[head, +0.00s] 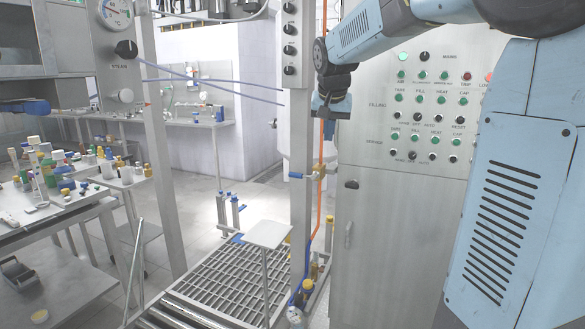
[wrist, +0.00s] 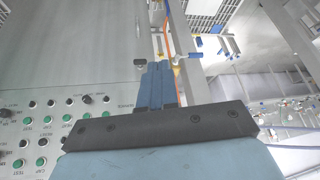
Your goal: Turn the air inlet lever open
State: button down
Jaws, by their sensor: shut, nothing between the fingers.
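The air inlet lever, with a blue handle (head: 303,176), sticks out to the left from a brass valve body (head: 319,172) on the steel post. It lies roughly level, beside an orange hose. My gripper (head: 328,128) hangs above the valve and in front of the control cabinet, apart from the lever. In the wrist view, its blue fingers (wrist: 155,75) are together with nothing between them. The brass valve (wrist: 178,62) shows just beyond them on the right.
The control cabinet (head: 400,210) with its buttons stands close behind my gripper, with a dark latch (head: 351,184) on its door. The steel post (head: 299,120) stands to the left. A small stand (head: 268,234) and floor grating (head: 215,275) lie below. A cluttered table (head: 60,215) is left.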

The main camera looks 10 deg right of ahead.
jog(key=w+a+f+m+h, duration=0.1)
jog(key=w, duration=0.7)
jog(key=w+a+f+m, duration=0.1)
jog(key=w+f, duration=0.1)
jog(key=w, duration=0.7)
jog(key=m+h, duration=0.1)
jog(key=h, duration=0.1)
send_over(294, 174)
jog(key=f, duration=1.3)
jog(key=shift+w+d+f, duration=0.2)
jog(key=shift+w+f, duration=0.05)
jog(key=shift+f, duration=0.05)
jog(key=f, duration=0.3)
jog(key=shift+s+a, duration=0.2)
jog(key=shift+s, duration=0.05)
jog(key=shift+f, duration=0.45)
